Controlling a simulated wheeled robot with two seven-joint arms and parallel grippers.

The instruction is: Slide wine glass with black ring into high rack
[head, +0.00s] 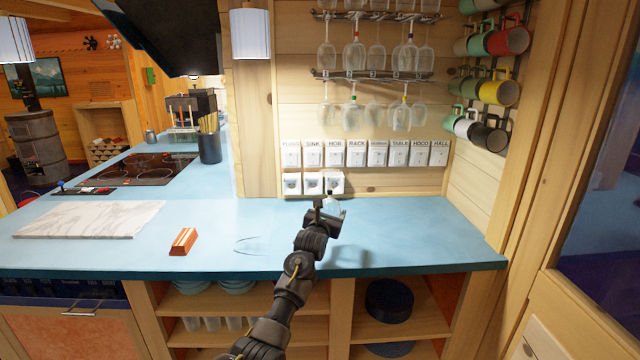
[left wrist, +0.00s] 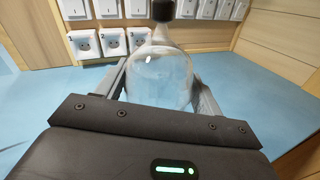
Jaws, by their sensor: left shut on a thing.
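My left gripper (head: 328,208) is over the blue counter, in front of the wall switches. It is shut on a clear wine glass (head: 334,203), which is small and partly hidden by the gripper in the head view. In the left wrist view the glass bowl (left wrist: 160,78) sits between the two fingers, with a black ring (left wrist: 163,10) on its stem above the bowl. The foot is out of that view. The high rack (head: 375,15) is on the wall at the top, with several glasses hanging upside down. My right gripper is not in view.
A lower rack (head: 370,76) with hanging glasses is below the high one. Mugs (head: 498,92) hang on the right wall. Labelled switches (head: 365,154) and sockets line the back wall. An orange-brown block (head: 183,241) and a marble board (head: 88,219) lie on the counter.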

